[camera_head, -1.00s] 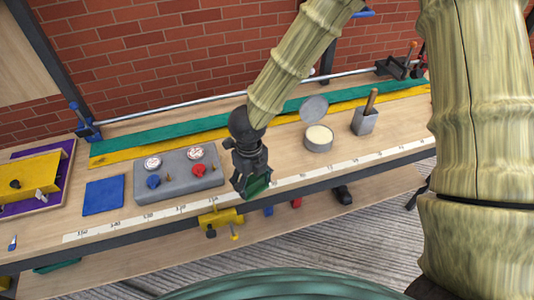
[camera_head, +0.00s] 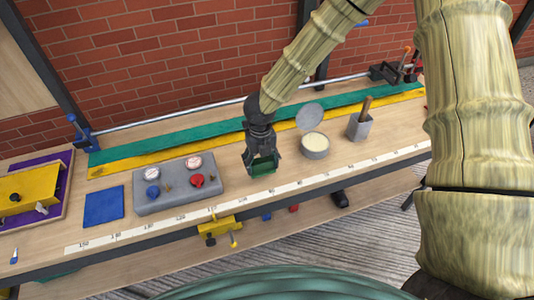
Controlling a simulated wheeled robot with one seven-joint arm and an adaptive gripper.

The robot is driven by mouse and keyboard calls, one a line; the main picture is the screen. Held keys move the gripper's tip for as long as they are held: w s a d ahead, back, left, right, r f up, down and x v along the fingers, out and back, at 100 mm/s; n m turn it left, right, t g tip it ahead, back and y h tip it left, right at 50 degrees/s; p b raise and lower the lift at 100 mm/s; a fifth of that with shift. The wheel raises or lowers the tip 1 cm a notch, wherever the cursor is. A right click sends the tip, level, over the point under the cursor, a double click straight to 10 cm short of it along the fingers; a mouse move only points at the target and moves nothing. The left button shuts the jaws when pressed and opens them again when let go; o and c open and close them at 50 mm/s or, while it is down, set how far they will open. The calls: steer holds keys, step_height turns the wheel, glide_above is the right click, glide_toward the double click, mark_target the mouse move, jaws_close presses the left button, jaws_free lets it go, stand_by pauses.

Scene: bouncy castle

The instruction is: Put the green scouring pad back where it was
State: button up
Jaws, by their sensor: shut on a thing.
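The green scouring pad (camera_head: 264,165) is held between the fingers of my gripper (camera_head: 262,163). My gripper points down over the workbench, between the grey gauge box and the open round tin. The pad is at or just above the bench top; I cannot tell whether it touches. The fingers hide part of the pad.
The grey gauge box (camera_head: 178,185) with red and blue knobs stands left of my gripper, with a blue square (camera_head: 103,206) beyond it. The open tin (camera_head: 315,147) and a grey holder (camera_head: 359,127) stand to the right. A measuring strip (camera_head: 328,171) runs along the front edge.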

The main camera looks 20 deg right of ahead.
mark_target(267, 158)
steer(key=w+d, duration=0.1)
steer(key=w+d+p, duration=0.1)
steer(key=w, duration=0.1)
steer(key=w+d, duration=0.1)
steer(key=shift+w+d+f+p, duration=0.2)
steer(key=shift+w+f+p, duration=0.1)
steer(key=shift+f+p, duration=0.8)
steer(key=shift+f, duration=0.95)
steer(key=shift+f, duration=0.2)
steer(key=o, duration=1.2)
steer(key=shift+r, duration=0.1)
step_height(267, 158, up, 12)
steer(key=b, duration=0.2)
steer(key=shift+r+b, duration=0.15)
steer(key=shift+b, duration=0.15)
